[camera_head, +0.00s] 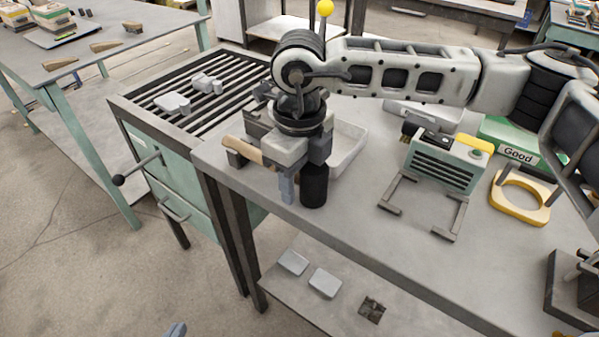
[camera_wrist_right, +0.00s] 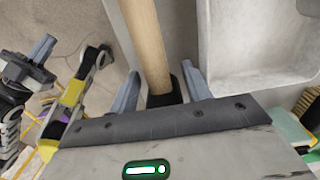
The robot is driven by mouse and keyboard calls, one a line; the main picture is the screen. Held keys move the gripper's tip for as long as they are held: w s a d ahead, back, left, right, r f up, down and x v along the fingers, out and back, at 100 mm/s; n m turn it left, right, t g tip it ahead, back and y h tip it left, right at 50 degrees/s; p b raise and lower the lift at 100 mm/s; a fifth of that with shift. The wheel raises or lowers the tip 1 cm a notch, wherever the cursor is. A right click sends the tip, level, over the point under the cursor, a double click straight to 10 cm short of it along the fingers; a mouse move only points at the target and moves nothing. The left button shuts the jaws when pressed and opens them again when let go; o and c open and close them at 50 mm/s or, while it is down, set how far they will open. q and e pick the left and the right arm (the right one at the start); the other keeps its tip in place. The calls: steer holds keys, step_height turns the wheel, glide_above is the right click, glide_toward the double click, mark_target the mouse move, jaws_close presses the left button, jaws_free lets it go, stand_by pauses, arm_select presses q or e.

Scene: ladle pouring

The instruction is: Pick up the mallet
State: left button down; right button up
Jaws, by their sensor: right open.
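The mallet has a pale wooden handle (camera_head: 248,152) and what looks like a black cylindrical head (camera_head: 314,186) near the front edge of the bench. My right gripper (camera_head: 291,182) is over it, hiding the part between handle and head. In the right wrist view the handle (camera_wrist_right: 148,42) runs between the two spread fingers of my right gripper (camera_wrist_right: 161,88), with gaps on the sides. A dark part of the mallet (camera_wrist_right: 171,97) shows between the fingers. Only a tip of my left gripper (camera_head: 175,329) shows at the bottom of the head view; its opening is unclear.
A white tray (camera_head: 351,140) stands close behind the right gripper. A green machine on metal legs (camera_head: 444,163), a yellow ring-shaped piece (camera_head: 520,198) and a green "Good" bin (camera_head: 518,153) are to the right. A slatted table (camera_head: 150,121) adjoins at left. The front bench middle is clear.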

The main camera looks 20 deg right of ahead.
steer(key=shift+f, duration=0.2)
jaws_close()
steer(key=shift+r, duration=0.1)
steer(key=shift+w+r, duration=0.1)
steer(key=shift+r, duration=0.05)
